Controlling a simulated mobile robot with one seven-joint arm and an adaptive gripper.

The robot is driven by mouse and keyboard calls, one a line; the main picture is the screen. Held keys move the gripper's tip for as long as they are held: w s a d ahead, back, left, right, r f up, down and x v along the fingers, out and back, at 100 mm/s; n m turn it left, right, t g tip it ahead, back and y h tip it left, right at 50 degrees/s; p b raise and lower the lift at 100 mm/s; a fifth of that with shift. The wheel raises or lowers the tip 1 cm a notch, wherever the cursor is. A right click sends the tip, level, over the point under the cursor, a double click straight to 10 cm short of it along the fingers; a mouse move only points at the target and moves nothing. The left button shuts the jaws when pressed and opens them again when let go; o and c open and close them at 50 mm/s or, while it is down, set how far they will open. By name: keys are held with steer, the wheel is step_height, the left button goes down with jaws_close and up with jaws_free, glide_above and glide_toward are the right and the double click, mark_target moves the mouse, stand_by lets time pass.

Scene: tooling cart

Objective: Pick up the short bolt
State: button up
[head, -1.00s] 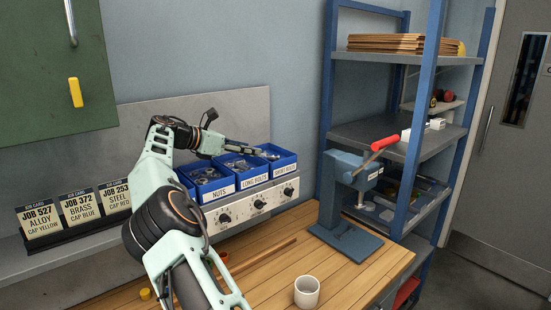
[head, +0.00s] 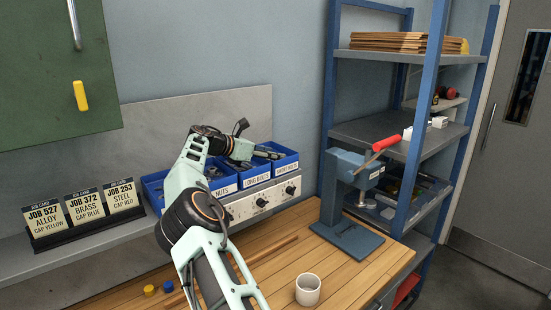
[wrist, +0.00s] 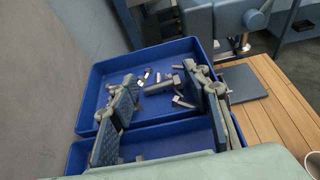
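The short bolts bin (head: 287,168) is the rightmost blue bin in the row on the grey ledge. In the wrist view, several short grey bolts (wrist: 158,87) lie scattered in a blue bin (wrist: 92,96). My gripper (head: 274,153) is over the right end of the bin row. In the wrist view my gripper (wrist: 162,80) is open, with one finger on each side of some bolts. Nothing is held between the fingers. I cannot tell how far the fingertips are above the bin floor.
The long bolts bin (head: 256,181) and nuts bin (head: 223,190) stand to the left. A blue press (head: 345,205) with a red handle stands to the right. A white cup (head: 308,289) and yellow and blue caps (head: 168,286) are on the wooden bench. Job cards (head: 83,212) stand left.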

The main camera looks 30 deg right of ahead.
steer(key=c, duration=0.9)
steer(key=shift+o, duration=0.2)
steer(key=shift+r, duration=0.1)
steer(key=shift+r, duration=0.6)
steer(key=s+a+r+b, duration=0.1)
steer(key=s+r+b, duration=0.4)
steer(key=s+r, duration=0.6)
steer(key=s, duration=0.3)
steer(key=shift+a+r+b, duration=0.2)
steer(key=shift+r+b, duration=0.05)
steer(key=shift+b, duration=0.1)
